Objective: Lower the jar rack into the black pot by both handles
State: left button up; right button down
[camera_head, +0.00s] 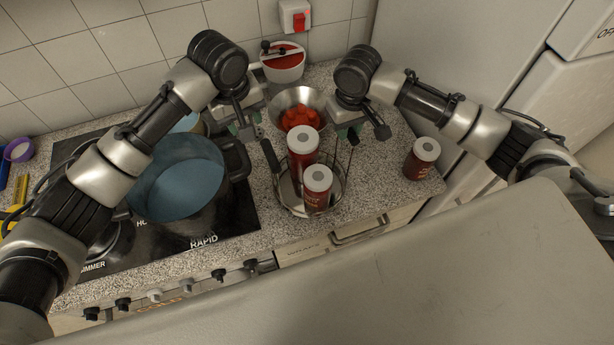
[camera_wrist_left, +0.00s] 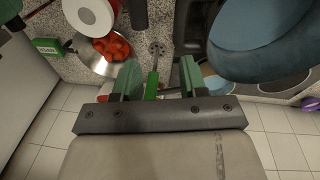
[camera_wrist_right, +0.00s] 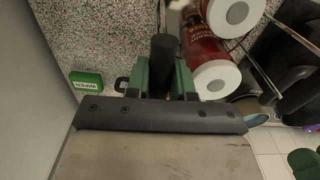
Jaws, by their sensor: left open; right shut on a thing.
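The wire jar rack (camera_head: 283,192) stands on the counter with two red, white-lidded jars (camera_head: 303,150) in it. Its black left handle (camera_head: 270,157) rises near my left gripper (camera_head: 246,130), which is open and empty; the left wrist view shows the handle (camera_wrist_left: 138,14) beyond the fingers, not between them. My right gripper (camera_head: 349,132) is shut on the rack's right handle, seen as a black grip (camera_wrist_right: 162,52) between the fingers in the right wrist view. The black pot (camera_head: 205,210), blue-grey inside, stands on the hob left of the rack and also shows in the left wrist view (camera_wrist_left: 265,40).
A third red jar (camera_head: 422,160) stands on the counter at the right. A metal bowl of tomatoes (camera_head: 299,112) and a red-and-white item (camera_head: 283,65) are behind the rack. The pot's side handle (camera_head: 238,160) juts toward the rack. Knobs line the counter's front.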

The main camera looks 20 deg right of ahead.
aim_at(270, 153)
pick_arm(q)
jog(key=shift+m+g+y, duration=0.4)
jog(key=shift+m, duration=0.1)
jog(key=s+d, duration=0.1)
jog(key=s+d+r, duration=0.1)
jog(key=s, duration=0.1)
jog(key=s+d, duration=0.1)
jog(key=s, duration=0.1)
jog(key=shift+d+r, duration=0.15)
jog(key=shift+s, duration=0.2)
jog(key=shift+f, duration=4)
grip_shut()
